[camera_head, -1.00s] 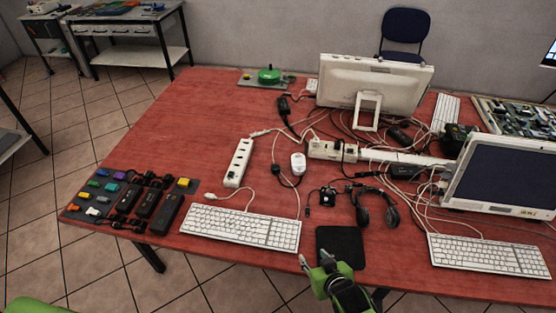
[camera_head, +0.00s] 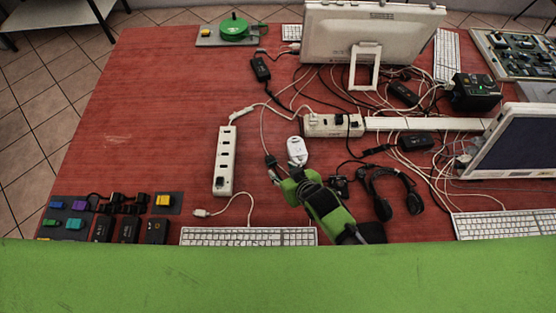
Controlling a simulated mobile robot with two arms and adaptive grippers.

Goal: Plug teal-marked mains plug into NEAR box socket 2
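My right gripper (camera_head: 277,176) reaches in from the lower right over the middle of the table. Its fingertips are close to a small dark connector (camera_head: 270,160) on a thin cable; I cannot tell whether they touch or grip it. No teal mark shows on the connector. A white multi-socket strip (camera_head: 225,165) lies left of the gripper, with several dark sockets. A second white socket box (camera_head: 331,126) lies farther back, with dark plugs in it. I cannot read any socket numbers. A small teal block (camera_head: 75,223) lies on the dark mat at left. My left gripper is not in view.
A white mouse (camera_head: 297,150) lies just beyond the gripper. A headset (camera_head: 390,190) and a tangle of cables (camera_head: 375,95) lie to the right. A white keyboard (camera_head: 240,236) is in front, and black adapters (camera_head: 128,230) at left.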

